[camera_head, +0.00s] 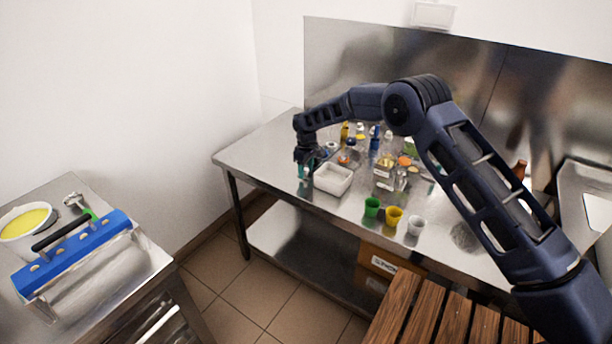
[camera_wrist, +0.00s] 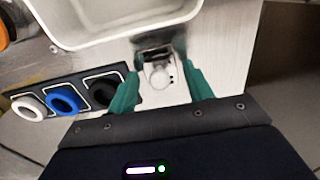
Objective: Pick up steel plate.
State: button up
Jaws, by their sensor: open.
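In the wrist view, a small pale metal piece (camera_wrist: 154,72) with a round disc and a dark upper part lies on the worktop between my fingers. It may be the steel plate, but I cannot tell for sure. My gripper (camera_wrist: 160,72) has its teal fingers apart, one on each side of this piece, with no clear contact. In the head view my gripper (camera_head: 309,168) is low over the left end of the steel table (camera_head: 262,148), beside a white bin (camera_head: 333,180). The metal piece cannot be made out there.
The white bin's rim (camera_wrist: 125,42) is close ahead of my fingers. A dark panel with white, blue and black rings (camera_wrist: 62,98) lies just left. Green (camera_head: 371,207), yellow (camera_head: 393,217) and white cups (camera_head: 415,226) stand along the front edge. Bottles crowd the back.

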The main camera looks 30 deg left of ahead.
jog(key=shift+f, duration=0.45)
jog(key=c, duration=0.8)
jog(key=shift+r, duration=0.1)
